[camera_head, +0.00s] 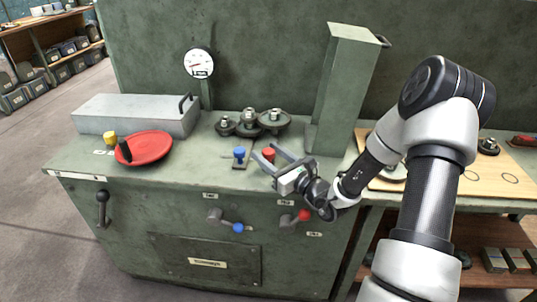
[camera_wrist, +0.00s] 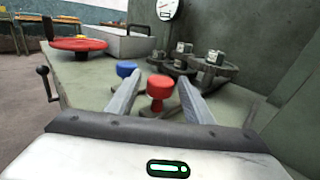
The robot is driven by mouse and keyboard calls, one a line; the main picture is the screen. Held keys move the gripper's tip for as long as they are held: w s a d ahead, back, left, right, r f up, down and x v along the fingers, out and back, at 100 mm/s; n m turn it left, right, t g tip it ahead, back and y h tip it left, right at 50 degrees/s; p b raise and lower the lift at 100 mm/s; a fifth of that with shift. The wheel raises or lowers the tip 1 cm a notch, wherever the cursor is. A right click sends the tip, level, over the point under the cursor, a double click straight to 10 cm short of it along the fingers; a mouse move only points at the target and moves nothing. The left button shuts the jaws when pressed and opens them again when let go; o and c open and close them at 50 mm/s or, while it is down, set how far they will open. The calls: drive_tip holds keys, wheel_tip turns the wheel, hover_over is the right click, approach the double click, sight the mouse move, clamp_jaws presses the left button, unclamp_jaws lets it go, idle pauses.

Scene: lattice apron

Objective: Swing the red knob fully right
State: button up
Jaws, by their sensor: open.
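A red knob (camera_head: 268,154) stands on the green bench top, right of a blue knob (camera_head: 239,153). My gripper (camera_head: 265,151) is open and reaches in from the right, with the red knob between or just beyond its fingers. In the wrist view the red knob (camera_wrist: 160,88) shows between the two fingers (camera_wrist: 160,80), with a gap on each side; its base is partly hidden. The blue knob (camera_wrist: 126,69) is beyond the left finger. A second red knob (camera_head: 304,215) ends a lever on the bench front, below my gripper, pointing right.
A blue-ended lever (camera_head: 238,228) and a black handle (camera_head: 102,196) are on the bench front. Several gears (camera_head: 249,122) stand behind the knobs. A tall green post (camera_head: 344,85) rises at the right. A red dish (camera_head: 143,148) and grey box (camera_head: 136,116) are at the left.

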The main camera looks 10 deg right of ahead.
clamp_jaws()
drive_tip(key=d, duration=0.2)
drive_tip(key=d+n+y, duration=0.1)
drive_tip(key=s+d+n+g+y+p, duration=0.1)
drive_tip(key=d, duration=0.1)
drive_tip(key=shift+d+r, duration=0.15)
drive_tip(key=shift+d, duration=0.2)
drive_tip(key=shift+s+d+g+y, duration=0.15)
drive_tip(key=shift+d+g+y, duration=0.35)
drive_tip(key=shift+d+y, duration=0.1)
unclamp_jaws()
drive_tip(key=p+v, duration=0.2)
drive_tip(key=v, duration=1.5)
drive_tip(key=shift+s+d, duration=0.1)
drive_tip(key=shift+s, duration=0.15)
